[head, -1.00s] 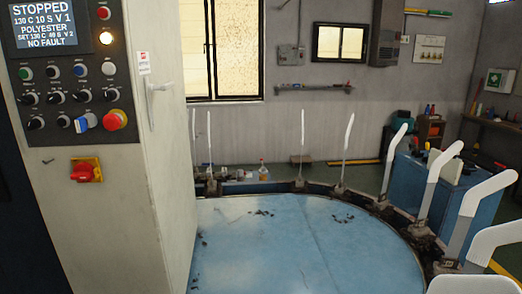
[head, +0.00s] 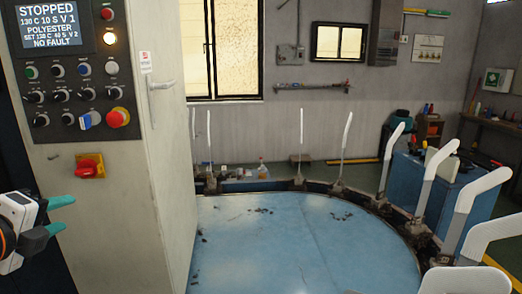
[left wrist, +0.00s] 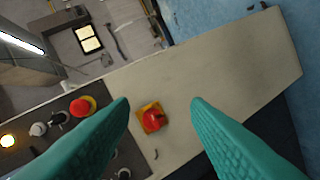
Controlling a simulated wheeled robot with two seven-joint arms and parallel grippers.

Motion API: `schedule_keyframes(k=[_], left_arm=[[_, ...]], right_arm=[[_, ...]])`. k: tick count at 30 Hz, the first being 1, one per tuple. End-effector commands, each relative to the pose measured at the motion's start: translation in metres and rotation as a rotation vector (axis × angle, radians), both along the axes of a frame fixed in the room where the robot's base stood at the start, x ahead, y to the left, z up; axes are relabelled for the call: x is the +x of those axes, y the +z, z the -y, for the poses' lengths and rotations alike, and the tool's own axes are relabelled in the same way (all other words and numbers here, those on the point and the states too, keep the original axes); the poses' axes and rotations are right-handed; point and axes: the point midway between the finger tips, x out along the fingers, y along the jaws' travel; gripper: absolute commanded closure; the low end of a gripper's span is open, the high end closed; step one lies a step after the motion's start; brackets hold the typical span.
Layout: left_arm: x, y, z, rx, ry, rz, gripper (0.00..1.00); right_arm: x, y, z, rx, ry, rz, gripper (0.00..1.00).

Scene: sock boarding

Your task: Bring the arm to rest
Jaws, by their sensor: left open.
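My left gripper (head: 62,217) has teal fingers and is at the lower left of the head view, in front of the machine cabinet. In the left wrist view its two fingers (left wrist: 160,103) stand wide apart with nothing between them. Beyond the gap is the red rotary switch (left wrist: 153,119) on its yellow plate, apart from the fingers. The switch also shows in the head view (head: 90,167), above and right of the gripper. My right gripper is in neither view.
The control panel (head: 72,70) has a screen reading STOPPED, several knobs and buttons, and a red emergency button (head: 118,117). A round blue table (head: 290,240) ringed with upright white sock boards (head: 467,195) fills the right. Open floor lies beyond it.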

Motion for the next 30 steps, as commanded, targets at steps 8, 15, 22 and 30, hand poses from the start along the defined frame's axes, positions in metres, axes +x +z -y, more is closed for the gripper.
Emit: schedule_keyframes(k=[8,15,22,30], left_arm=[[-0.007,-0.160,0.068,-0.464,0.120,-0.239,0.57],[-0.064,-0.270,0.110,-0.872,0.445,-0.443,0.57],[-0.137,-0.339,0.132,-1.144,0.843,-0.591,0.57],[-0.207,-0.379,0.149,-1.297,1.227,-0.687,0.57]], right_arm=[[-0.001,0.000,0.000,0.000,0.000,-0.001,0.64],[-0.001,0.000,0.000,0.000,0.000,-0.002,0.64],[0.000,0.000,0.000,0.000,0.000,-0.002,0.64],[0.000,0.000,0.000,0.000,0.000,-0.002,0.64]])
